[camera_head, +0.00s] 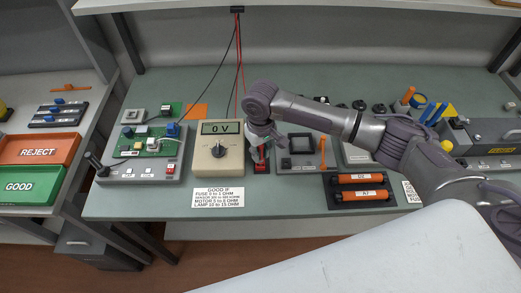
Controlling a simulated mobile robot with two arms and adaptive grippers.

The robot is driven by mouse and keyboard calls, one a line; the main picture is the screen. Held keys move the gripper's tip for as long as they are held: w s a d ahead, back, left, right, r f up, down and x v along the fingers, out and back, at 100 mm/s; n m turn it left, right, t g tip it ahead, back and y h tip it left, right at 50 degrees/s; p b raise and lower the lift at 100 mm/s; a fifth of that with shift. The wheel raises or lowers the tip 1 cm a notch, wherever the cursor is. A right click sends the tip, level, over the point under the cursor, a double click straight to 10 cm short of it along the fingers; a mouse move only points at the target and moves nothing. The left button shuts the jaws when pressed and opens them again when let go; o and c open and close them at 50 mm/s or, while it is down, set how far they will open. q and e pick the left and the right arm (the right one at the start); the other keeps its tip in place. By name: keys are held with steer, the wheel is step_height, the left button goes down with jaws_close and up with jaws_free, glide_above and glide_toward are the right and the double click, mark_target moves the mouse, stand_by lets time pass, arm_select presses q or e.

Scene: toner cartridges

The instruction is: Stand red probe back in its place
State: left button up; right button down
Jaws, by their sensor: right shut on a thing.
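My right gripper (260,144) is over the bench just right of the beige meter (204,164), pointing down. It is shut on the red probe (259,154), which is mostly hidden by the fingers. Right below is a small red and dark holder (262,168); I cannot tell whether the probe's tip is seated in it or just above it. A red lead (241,75) runs up from there to a black hook at the back. The meter's display reads 0 V. My left gripper is not in view.
A circuit board on a grey fixture (145,170) stands left of the meter, with a black probe (95,162) at its left. A grey fixture (299,163) is close on the right, then orange cartridges (362,179). REJECT (68,137) and GOOD (59,173) trays are far left.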

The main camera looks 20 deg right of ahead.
steer(key=shift+f, duration=0.8)
stand_by(0.8)
steer(key=c, duration=0.9)
jaws_free()
steer(key=shift+c, duration=0.2)
steer(key=shift+r, duration=0.35)
step_height(320, 180, up, 11)
steer(key=shift+r, duration=0.2)
